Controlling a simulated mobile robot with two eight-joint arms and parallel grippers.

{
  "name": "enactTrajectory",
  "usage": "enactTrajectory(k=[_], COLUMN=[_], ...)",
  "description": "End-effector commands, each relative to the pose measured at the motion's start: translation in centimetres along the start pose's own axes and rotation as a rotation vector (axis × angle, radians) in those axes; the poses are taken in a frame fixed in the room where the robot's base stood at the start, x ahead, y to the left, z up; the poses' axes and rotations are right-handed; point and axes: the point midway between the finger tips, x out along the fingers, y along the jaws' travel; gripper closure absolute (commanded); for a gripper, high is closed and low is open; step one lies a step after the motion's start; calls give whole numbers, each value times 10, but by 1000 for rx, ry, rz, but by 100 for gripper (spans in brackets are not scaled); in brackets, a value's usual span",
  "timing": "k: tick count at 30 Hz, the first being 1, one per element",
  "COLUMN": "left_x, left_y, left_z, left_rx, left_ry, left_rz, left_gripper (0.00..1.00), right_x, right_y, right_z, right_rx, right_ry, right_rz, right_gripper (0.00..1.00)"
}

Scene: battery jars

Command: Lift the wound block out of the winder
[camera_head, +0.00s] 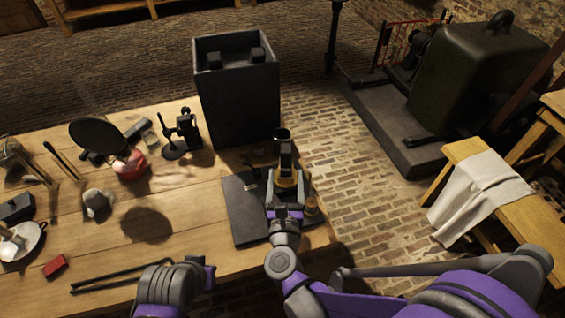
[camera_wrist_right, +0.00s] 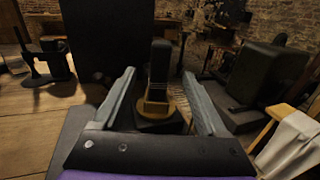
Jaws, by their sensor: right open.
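The winder (camera_head: 242,207) is a dark flat base with a small mechanism at the table's right end. An upright dark block (camera_head: 286,155), which looks like the wound block, stands on a tan round seat (camera_head: 287,183). In the right wrist view the block (camera_wrist_right: 160,62) rises from the tan seat (camera_wrist_right: 157,107). My right gripper (camera_head: 285,193) reaches over the winder from the front. Its two grey fingers (camera_wrist_right: 159,78) are apart, one on each side of the block in the picture; no contact shows.
A tall black open box (camera_head: 238,105) stands close behind the winder. A black stand (camera_head: 184,134), a red-based lamp-like item (camera_head: 130,165) and a red block (camera_head: 55,267) are on the table to the left. The floor right of the table is open, before a bench with cloth (camera_head: 475,192).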

Motion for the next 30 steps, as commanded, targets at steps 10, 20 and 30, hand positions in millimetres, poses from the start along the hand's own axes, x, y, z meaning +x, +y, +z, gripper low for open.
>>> enactTrajectory(k=[10,20,30], left_x=[-4,-10,-9], left_y=[0,0,0], left_z=[-3,-7,-6], left_rx=[0,0,0], left_ry=[2,4,4], left_rz=[0,0,0], left_gripper=[100,100,100], right_x=[39,81,81], right_y=[0,0,0], right_z=[0,-1,-1], right_rx=[-3,-4,-4], right_ry=[-1,-1,-1], right_rz=[0,1,2], right_gripper=[25,25,52])
